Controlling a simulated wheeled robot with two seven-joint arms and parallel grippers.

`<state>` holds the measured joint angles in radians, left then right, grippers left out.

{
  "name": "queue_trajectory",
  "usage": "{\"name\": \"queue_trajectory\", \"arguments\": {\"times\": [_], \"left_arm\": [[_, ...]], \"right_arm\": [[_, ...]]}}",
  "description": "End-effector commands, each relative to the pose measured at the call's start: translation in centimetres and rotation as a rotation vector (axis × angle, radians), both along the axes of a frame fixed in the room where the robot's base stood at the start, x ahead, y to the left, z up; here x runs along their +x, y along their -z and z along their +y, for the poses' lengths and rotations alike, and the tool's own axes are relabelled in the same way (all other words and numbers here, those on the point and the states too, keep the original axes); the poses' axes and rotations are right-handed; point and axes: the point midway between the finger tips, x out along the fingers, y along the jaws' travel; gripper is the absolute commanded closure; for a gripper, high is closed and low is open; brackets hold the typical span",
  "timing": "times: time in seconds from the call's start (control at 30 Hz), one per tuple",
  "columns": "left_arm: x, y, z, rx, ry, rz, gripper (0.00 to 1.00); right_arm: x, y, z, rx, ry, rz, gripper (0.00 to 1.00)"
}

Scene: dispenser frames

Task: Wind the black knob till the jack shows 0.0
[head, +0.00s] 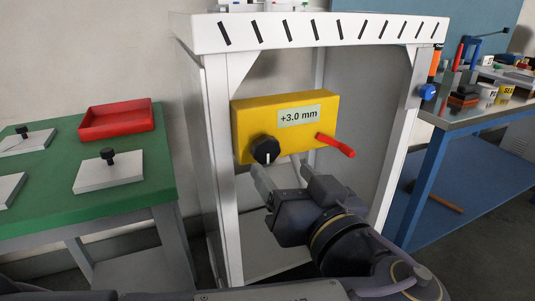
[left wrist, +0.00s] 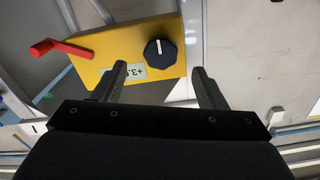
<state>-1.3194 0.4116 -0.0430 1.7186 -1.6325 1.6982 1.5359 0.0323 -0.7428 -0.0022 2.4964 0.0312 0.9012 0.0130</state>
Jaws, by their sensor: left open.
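The yellow jack box (head: 240,128) is mounted inside the white frame, and its display (head: 299,116) reads +3.0 mm. The black knob (head: 265,149), with a white pointer line, sits on the box's lower left. A red lever (head: 336,145) sticks out at its right. My left gripper (head: 277,170) is open and empty, just below and in front of the knob. In the left wrist view the knob (left wrist: 160,52) lies beyond the fingertips (left wrist: 158,68), between their lines, and looks apart from them. My right gripper is not in view.
The white frame's left post (head: 220,150) and right post (head: 400,140) flank the box. A green table (head: 60,205) at left holds a red tray (head: 117,120) and plates with black knobs. A blue bench (head: 435,170) stands at right.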

Motion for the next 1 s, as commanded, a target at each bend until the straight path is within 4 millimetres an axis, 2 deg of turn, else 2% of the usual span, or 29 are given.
{"name": "queue_trajectory", "arguments": {"times": [0.2, 0.4, 0.57, 0.8, 1.0], "left_arm": [[3.3, 0.1, 1.6, -0.003, -0.007, 0.004, 0.34], [5.8, 0.1, 2.6, 0.0, -0.004, 0.005, 0.34], [6.6, 0.1, 2.9, 0.001, -0.003, 0.006, 0.34], [6.7, 0.1, 2.9, 0.001, -0.002, 0.007, 0.34], [6.6, 0.1, 2.9, 0.001, -0.002, 0.007, 0.61]], "right_arm": [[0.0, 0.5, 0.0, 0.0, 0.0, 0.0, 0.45], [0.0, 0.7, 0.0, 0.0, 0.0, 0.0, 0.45], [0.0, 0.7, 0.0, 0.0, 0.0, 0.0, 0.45], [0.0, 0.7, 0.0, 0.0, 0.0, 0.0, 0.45], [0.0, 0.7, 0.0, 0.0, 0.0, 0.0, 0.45]]}}
